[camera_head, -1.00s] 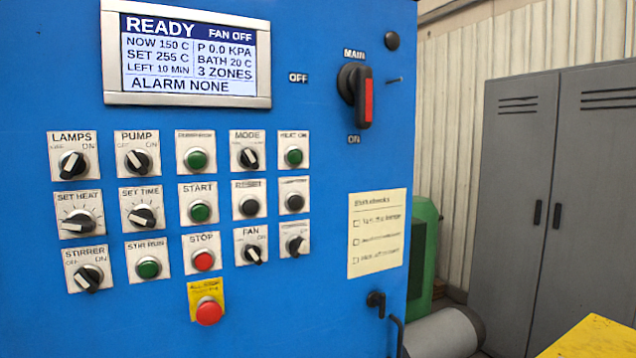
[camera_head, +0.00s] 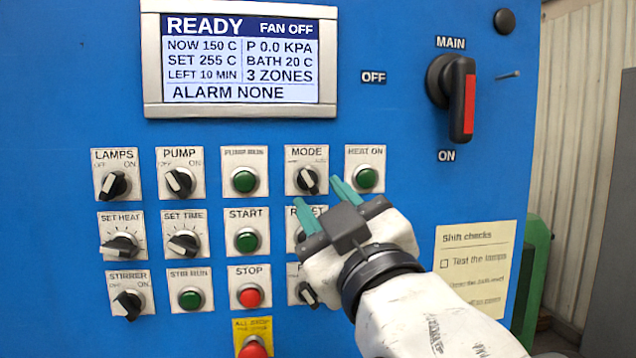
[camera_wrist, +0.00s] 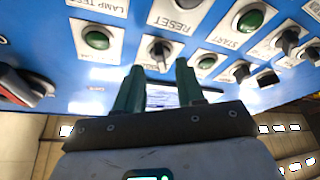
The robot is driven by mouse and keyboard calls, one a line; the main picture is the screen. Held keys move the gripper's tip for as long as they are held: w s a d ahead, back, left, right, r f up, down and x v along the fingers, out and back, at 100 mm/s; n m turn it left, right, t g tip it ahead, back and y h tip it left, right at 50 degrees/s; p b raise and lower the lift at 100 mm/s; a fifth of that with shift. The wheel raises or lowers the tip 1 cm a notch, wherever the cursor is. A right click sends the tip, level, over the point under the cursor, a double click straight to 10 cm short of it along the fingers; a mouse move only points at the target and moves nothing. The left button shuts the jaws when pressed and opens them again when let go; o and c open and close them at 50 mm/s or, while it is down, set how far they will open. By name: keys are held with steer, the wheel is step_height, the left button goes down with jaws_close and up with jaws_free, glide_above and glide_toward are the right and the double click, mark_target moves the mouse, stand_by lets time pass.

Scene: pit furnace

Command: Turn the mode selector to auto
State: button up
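The mode selector (camera_head: 308,179) is a small black knob with a pale pointer on a white plate marked MODE, in the panel's top row. The pointer looks tilted to the upper left; its position labels are too blurred to read. My gripper (camera_head: 320,194) is open and empty, its two green fingers just below and right of the knob in the head view. In the wrist view the knob (camera_wrist: 159,53) shows upside down ahead of the gap between the fingertips (camera_wrist: 160,70). I cannot see contact.
The green HEAT ON button (camera_head: 365,178) is close right of the fingers. My gripper partly hides the RESET plate (camera_head: 302,214) and the FAN knob (camera_head: 308,293). The display (camera_head: 240,60) reads READY, FAN OFF, ALARM NONE. The main switch (camera_head: 455,95) sticks out at upper right.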

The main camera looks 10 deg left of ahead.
mark_target(312, 187)
steer(key=shift+x, duration=1.6)
jaws_close()
